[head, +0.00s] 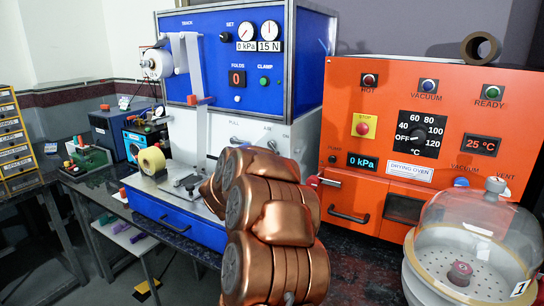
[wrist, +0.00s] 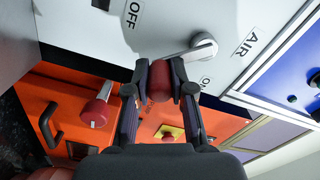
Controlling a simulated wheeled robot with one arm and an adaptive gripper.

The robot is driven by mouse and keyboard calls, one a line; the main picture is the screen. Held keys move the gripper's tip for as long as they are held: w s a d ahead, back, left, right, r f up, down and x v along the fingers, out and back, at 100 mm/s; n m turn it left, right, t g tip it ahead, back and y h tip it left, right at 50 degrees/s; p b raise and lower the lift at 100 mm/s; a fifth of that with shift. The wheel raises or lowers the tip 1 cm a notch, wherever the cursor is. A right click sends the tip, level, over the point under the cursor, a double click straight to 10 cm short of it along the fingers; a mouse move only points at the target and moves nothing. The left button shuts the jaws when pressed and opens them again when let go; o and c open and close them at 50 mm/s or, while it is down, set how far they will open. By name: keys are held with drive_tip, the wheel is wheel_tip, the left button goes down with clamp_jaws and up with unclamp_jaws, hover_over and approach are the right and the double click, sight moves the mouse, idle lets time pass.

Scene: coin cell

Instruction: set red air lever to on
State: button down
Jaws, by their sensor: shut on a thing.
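The red air lever shows in the wrist view: a grey hub (wrist: 204,46) and arm on the pale panel, with a red grip (wrist: 159,82) at its end. My gripper (wrist: 160,80) has its two dark fingers shut around the red grip. The lever arm points left and slightly down from the hub, between the OFF label (wrist: 133,13) and the ON label (wrist: 205,82). In the head view, the AIR label (head: 267,127) is visible on the blue machine (head: 185,98), but my copper-coloured arm hides my fingers and most of the lever. The machine's gauge label reads 0 kPa.
An orange drying oven (head: 345,100) stands to the right, with a drawer handle (head: 348,215). Another red-ended lever (wrist: 97,112) sits on it, left of my fingers in the wrist view. A glass dome (head: 480,225) stands at the front right.

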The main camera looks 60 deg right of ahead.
drive_tip(key=n+p, duration=0.1)
drive_tip(key=p, duration=0.1)
drive_tip(key=s+r+n+p, duration=0.1)
drive_tip(key=n+p, duration=0.1)
drive_tip(key=r+n+p, duration=0.1)
drive_tip(key=n, duration=0.1)
drive_tip(key=shift+s+r+p, duration=0.2)
drive_tip(key=shift+r+p, duration=0.05)
drive_tip(key=shift+p, duration=0.15)
drive_tip(key=n+p, duration=0.2)
drive_tip(key=r+n+p, duration=0.1)
drive_tip(key=n+p, duration=0.1)
drive_tip(key=shift+s+r, duration=0.1)
drive_tip(key=shift+n, duration=0.3)
drive_tip(key=c, duration=1)
unclamp_jaws()
drive_tip(key=a, duration=1.2)
drive_tip(key=shift+s, duration=0.25)
drive_tip(key=shift+w, duration=0.1)
